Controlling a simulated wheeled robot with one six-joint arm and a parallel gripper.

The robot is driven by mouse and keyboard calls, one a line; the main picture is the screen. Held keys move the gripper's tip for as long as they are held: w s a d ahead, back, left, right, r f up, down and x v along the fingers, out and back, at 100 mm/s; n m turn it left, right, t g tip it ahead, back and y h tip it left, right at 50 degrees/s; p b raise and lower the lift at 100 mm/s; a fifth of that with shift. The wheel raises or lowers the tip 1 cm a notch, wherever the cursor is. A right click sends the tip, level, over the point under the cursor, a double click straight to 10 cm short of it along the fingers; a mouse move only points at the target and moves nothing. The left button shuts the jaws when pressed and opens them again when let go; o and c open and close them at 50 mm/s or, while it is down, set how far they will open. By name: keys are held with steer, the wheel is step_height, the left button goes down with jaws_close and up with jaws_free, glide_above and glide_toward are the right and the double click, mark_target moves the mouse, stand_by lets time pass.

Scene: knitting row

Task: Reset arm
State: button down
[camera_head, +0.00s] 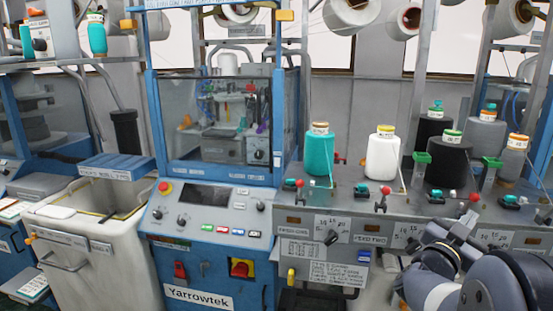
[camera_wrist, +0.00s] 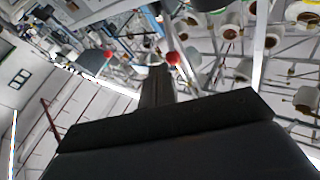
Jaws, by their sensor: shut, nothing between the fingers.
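My gripper (camera_wrist: 157,76) shows in the wrist view as a dark body with its fingers together, pointing up the picture. It is shut, with nothing held. In the head view my arm is folded low at the bottom right, in front of the grey yarn panel (camera_head: 300,222); the fingertips are hard to make out there. The wrist view is tilted and shows yarn cones, rails and the ceiling beyond the fingers.
A teal cone (camera_head: 320,155), a white cone (camera_head: 382,158) and several dark and grey cones stand on the panel, behind red-knobbed levers (camera_head: 386,190). The blue Yarrowtek machine (camera_head: 215,215) stands in the middle. A pale bin (camera_head: 100,255) is at the left.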

steer(key=s+a+f+m+h+b, duration=0.3)
steer(key=s+a+f+b, duration=0.3)
steer(key=a+f+b, duration=0.3)
steer(key=shift+s+a+f+b, duration=0.25)
steer(key=shift+a+f+b, duration=0.1)
steer(key=shift+f, duration=0.1)
steer(key=shift+a+t, duration=0.15)
steer(key=shift+t, duration=0.15)
